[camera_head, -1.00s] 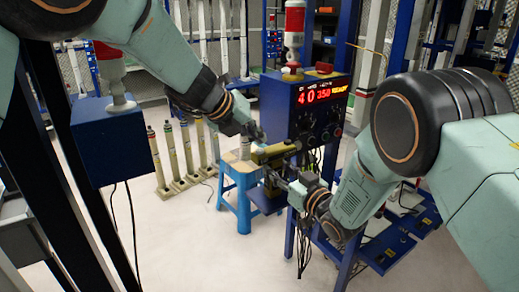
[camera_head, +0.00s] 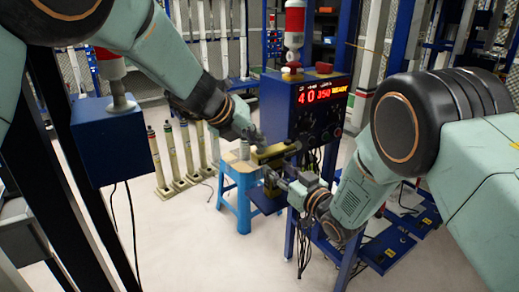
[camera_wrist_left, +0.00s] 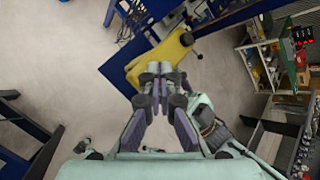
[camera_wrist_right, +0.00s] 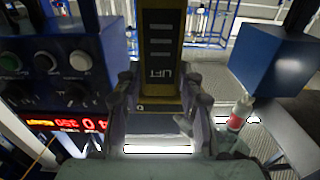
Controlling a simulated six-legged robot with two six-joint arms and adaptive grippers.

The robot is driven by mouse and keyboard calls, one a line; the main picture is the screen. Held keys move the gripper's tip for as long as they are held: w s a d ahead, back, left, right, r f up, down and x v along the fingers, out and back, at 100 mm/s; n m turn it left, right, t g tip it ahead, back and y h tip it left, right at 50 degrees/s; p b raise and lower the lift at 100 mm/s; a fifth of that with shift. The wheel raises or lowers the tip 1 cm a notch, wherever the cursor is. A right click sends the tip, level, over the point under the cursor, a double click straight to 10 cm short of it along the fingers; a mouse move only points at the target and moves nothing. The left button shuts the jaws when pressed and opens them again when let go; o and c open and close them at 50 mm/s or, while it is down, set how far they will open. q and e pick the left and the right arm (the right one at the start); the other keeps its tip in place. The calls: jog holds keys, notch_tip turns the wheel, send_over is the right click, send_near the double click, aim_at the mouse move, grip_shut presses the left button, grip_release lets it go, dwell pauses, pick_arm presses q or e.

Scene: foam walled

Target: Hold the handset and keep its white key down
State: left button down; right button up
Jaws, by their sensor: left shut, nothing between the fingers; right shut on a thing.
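The yellow handset (camera_head: 274,153) is held level in front of the blue control box. My right gripper (camera_head: 270,180) is shut on it from below. In the right wrist view the handset (camera_wrist_right: 160,60) is upright between the fingers, its dark face showing grey bars and the word LIFT. My left gripper (camera_head: 257,138) is shut and empty, close above the handset's left part. In the left wrist view its closed fingertips (camera_wrist_left: 160,68) overlap the handset's yellow body (camera_wrist_left: 155,58). I cannot tell whether they touch it. I cannot make out the white key.
The blue control box (camera_head: 305,110) has a lit red and yellow display and knobs, close right of the handset. A blue stool (camera_head: 240,190) stands below left. Several yellowish posts (camera_head: 172,160) stand on the floor at left. The pale floor at front left is clear.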

aim_at(257, 151)
pick_arm(q)
jog(key=shift+f, duration=0.5)
dwell(1.0)
jog(key=shift+r, duration=0.15)
dwell(0.9)
jog(key=shift+r, duration=0.85)
jog(key=shift+r, duration=2.55)
pick_arm(e)
jog(key=o, duration=1.3)
